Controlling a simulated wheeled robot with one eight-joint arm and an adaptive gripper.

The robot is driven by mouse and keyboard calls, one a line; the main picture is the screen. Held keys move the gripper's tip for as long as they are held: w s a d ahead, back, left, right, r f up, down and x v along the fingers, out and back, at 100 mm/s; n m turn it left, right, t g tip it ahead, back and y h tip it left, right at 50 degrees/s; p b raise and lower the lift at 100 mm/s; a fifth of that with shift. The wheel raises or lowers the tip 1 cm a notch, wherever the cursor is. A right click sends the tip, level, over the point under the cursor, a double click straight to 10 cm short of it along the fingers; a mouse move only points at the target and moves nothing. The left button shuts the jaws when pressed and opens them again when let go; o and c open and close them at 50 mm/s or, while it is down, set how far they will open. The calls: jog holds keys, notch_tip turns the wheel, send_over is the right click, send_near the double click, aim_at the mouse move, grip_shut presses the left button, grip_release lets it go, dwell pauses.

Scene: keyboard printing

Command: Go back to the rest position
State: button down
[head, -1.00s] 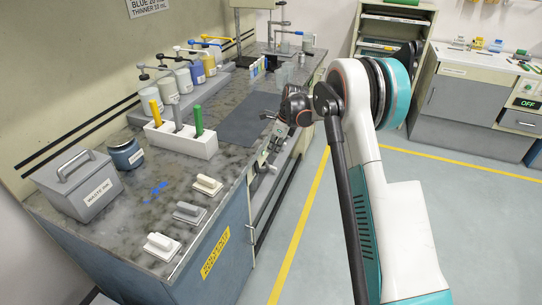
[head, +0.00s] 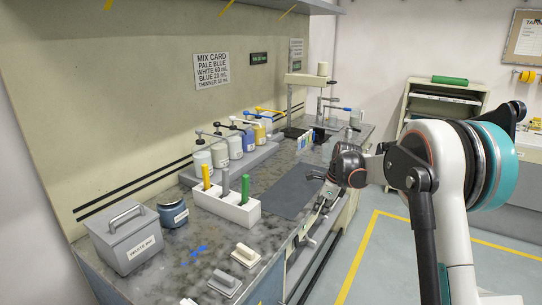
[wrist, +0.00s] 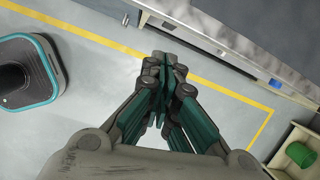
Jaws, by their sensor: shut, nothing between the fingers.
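My gripper (wrist: 168,75) is shut and empty in the wrist view, its green-sided fingers together over the grey floor. In the head view my gripper (head: 308,228) hangs beside the front edge of the workbench (head: 268,183), partly against the bench front and small. My white and teal arm fills the right side of the head view.
The bench holds a waste bin (head: 128,240), a blue jar (head: 173,214), a white holder (head: 228,206) with coloured handles, and pump bottles at the back. Blue spots (head: 199,250) mark the top. The floor (head: 385,265) right of the bench is clear around a yellow line.

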jog(key=s+a+r+n+t+h, duration=0.1)
jog(key=s+r+n, duration=0.5)
jog(key=s+r, duration=0.3)
jog(key=s+a+r+n+t, duration=0.1)
jog(key=s+r+n, duration=0.5)
jog(key=s, duration=0.6)
jog(key=s+f+n+t+h, duration=0.1)
jog(key=s+n, duration=1)
jog(key=s, duration=1.1)
jog(key=shift+a+f+t, duration=0.35)
jog(key=shift+f+t, duration=0.55)
